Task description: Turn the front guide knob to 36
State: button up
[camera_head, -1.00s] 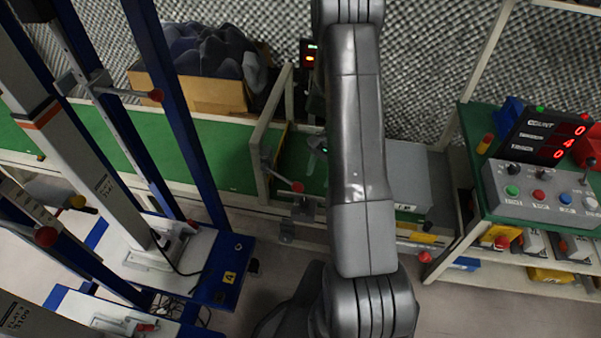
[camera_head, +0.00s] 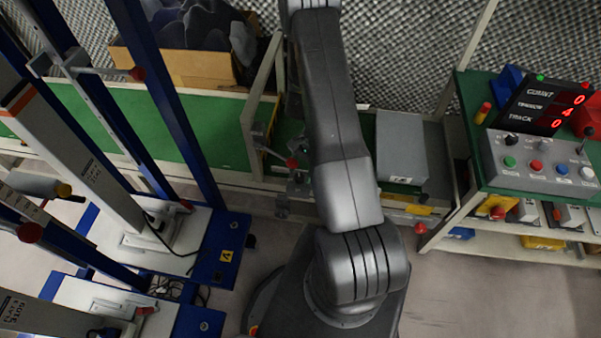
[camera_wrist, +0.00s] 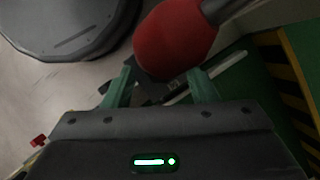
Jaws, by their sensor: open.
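A red rounded knob (camera_wrist: 175,38) on a grey rod fills the upper middle of the wrist view, just past and between my fingertips. My gripper (camera_wrist: 162,85) is open, with its two green fingers apart and nothing held.
The green conveyor (camera_head: 215,130) runs across the back, with a grey box (camera_head: 401,145) on it. Blue-framed machines (camera_head: 215,260) stand at the left. A control panel (camera_head: 540,165) and a red-digit display (camera_head: 545,104) are at the right. Open floor (camera_head: 450,290) lies at lower right.

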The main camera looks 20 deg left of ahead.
jog(key=shift+x, duration=0.75)
jog(key=c, duration=1)
jog(key=shift+f+m+b, duration=0.15)
jog(key=shift+m+b, duration=0.35)
jog(key=shift+o, duration=0.2)
jog(key=shift+d+m+t+y+b, duration=0.1)
jog(key=shift+m+t+y+b, duration=0.35)
jog(key=shift+m, duration=0.55)
jog(key=o, duration=1)
jog(key=shift+c, duration=0.2)
